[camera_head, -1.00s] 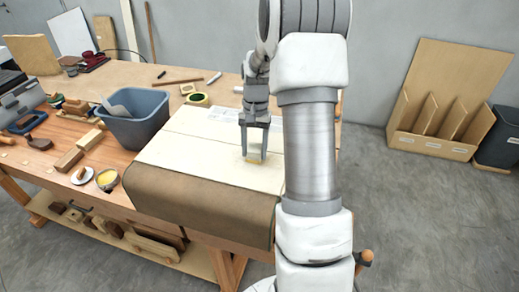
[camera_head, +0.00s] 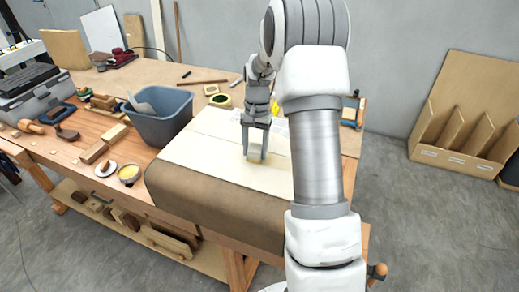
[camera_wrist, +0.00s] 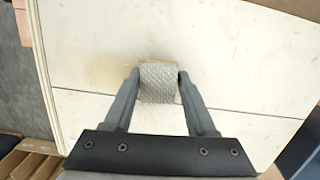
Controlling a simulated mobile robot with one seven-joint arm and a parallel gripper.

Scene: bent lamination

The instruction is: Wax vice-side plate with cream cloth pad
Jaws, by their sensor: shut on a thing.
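My gripper (camera_head: 255,157) is shut on a cream cloth pad (camera_head: 254,158). In the wrist view, the pad (camera_wrist: 159,84) shows its woven grey-cream face between the two fingertips (camera_wrist: 157,78). Pale plates lie side by side on the bench, split by thin seams. The pad is over the plate (camera_wrist: 215,65) above the seam in the wrist view, its lower edge close to that seam; the pale surface also shows in the head view (camera_head: 205,155). A faint yellowish smear (camera_wrist: 100,68) lies left of the pad. I cannot tell which plate is vice-side.
A grey-blue tub (camera_head: 163,122) stands left of the plates. A round tin of yellow wax (camera_head: 129,173), wooden blocks and tools lie further left. A wooden rack (camera_head: 462,125) stands on the floor at right.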

